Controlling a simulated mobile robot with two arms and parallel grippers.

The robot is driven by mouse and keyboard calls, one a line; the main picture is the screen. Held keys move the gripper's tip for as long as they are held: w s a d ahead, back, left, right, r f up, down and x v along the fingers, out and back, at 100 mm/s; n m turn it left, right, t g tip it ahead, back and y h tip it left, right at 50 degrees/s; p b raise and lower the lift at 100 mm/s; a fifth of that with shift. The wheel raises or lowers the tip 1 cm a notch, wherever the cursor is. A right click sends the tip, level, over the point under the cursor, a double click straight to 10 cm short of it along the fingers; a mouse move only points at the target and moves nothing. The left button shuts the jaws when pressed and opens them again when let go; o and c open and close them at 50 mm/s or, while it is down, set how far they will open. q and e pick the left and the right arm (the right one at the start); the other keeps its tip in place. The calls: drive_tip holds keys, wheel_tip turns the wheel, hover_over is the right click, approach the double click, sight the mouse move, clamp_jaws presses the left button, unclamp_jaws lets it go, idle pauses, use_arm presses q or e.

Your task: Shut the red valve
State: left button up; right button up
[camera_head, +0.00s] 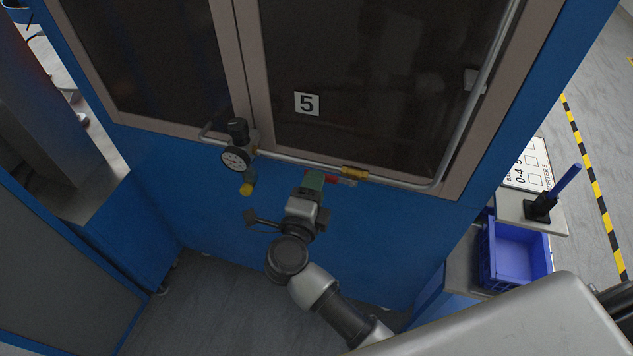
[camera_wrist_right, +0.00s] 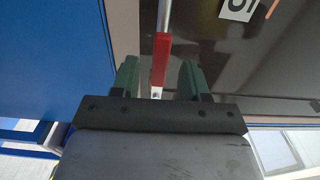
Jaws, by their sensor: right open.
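The red valve handle (camera_head: 331,180) is at the front of the blue cabinet, just below a thin metal pipe and beside a brass fitting (camera_head: 354,172). Part of it is hidden behind my gripper. In the head view it appears to lie roughly along the pipe. My right gripper (camera_head: 314,182) is at the handle, its green fingers apart. In the right wrist view the red handle (camera_wrist_right: 161,58) reaches between the open fingers (camera_wrist_right: 159,78), nearer the left one; I see no clear contact. My left gripper is not in view.
A pressure gauge (camera_head: 236,159) with a yellow-tipped fitting (camera_head: 246,189) sits left of my gripper. The cabinet has dark windows and a "5" label (camera_head: 307,104). A blue bin (camera_head: 516,255) and a sign board (camera_head: 528,166) are at the right. Grey floor lies below.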

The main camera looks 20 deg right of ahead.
drive_tip(key=shift+x, duration=0.85)
drive_tip(key=shift+c, duration=0.4)
clamp_jaws()
drive_tip(key=shift+d, duration=0.1)
